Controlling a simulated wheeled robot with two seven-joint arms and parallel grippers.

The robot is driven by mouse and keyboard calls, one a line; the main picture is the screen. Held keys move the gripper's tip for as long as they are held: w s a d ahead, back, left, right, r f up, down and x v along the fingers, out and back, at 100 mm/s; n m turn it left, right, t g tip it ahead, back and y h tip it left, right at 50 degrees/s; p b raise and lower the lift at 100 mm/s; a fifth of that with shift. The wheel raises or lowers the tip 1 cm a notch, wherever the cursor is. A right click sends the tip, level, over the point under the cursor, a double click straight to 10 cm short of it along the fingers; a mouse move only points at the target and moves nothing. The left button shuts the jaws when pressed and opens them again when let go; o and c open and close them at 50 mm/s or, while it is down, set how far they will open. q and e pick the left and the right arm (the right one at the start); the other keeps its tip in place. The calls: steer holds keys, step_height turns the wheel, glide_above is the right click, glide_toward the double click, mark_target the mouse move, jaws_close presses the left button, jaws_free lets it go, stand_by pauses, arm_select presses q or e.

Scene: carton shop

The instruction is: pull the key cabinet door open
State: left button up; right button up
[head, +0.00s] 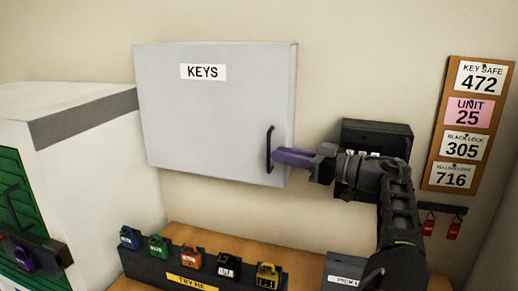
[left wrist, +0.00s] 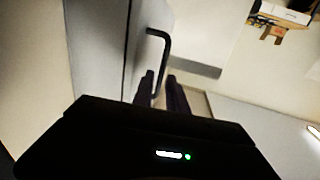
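The grey key cabinet (head: 215,120), labelled KEYS, hangs on the wall in the head view, and its door looks shut. Its dark bar handle (head: 269,150) is upright near the door's lower right. The handle also shows in the left wrist view (left wrist: 164,50). My left gripper (head: 277,156), with purple fingers, points left at the handle, its tips right beside it. In the left wrist view its two fingers (left wrist: 161,82) stand apart, with the handle's bar seen in the gap between them. Contact cannot be made out. My right gripper is not in view.
A dark box (head: 377,135) is on the wall behind my left wrist. A board of number cards (head: 468,125) and red tags (head: 453,229) hang at right. Several coloured padlocks (head: 190,257) stand on a rack below. A white unit with a green door (head: 30,200) stands at left.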

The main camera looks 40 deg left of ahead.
mark_target(258, 149)
arm_select(q)
steer(key=a, duration=0.2)
steer(key=a+p, duration=0.1)
steer(key=a, duration=0.2)
steer(key=s+a+p, duration=0.1)
steer(key=a, duration=0.1)
steer(key=shift+a, duration=0.25)
steer(key=shift+c, duration=0.2)
jaws_close()
stand_by(1.0)
